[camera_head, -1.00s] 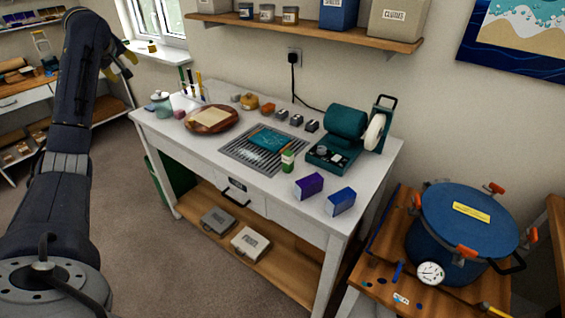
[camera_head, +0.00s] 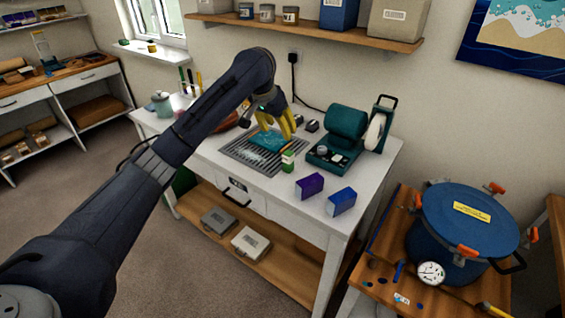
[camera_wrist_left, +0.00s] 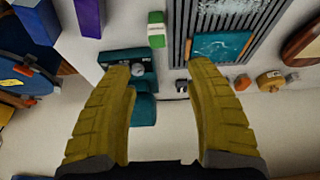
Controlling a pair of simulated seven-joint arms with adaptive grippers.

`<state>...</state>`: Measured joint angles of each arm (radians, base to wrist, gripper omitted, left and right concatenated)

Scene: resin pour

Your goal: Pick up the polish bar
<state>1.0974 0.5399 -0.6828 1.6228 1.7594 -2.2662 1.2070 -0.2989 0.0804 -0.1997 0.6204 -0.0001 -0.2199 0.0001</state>
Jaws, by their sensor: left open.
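The small green bar with a white wrapper (camera_head: 287,160), which I take as the polish bar, stands on the white workbench at the front right corner of the slatted grate. It also shows in the left wrist view (camera_wrist_left: 156,32), at the upper middle, beyond the fingertips. My left gripper (camera_head: 275,122), with yellow fingers, is over the bench behind the bar, above the back of the grate. My right gripper is not in view.
A teal piece (camera_head: 267,138) lies on the grate (camera_head: 236,154). The teal polishing machine (camera_head: 345,135) stands just right of the bar. Purple (camera_head: 309,186) and blue boxes (camera_head: 341,202) stand at the bench's front right. A blue pressure pot (camera_head: 465,220) is on a side table.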

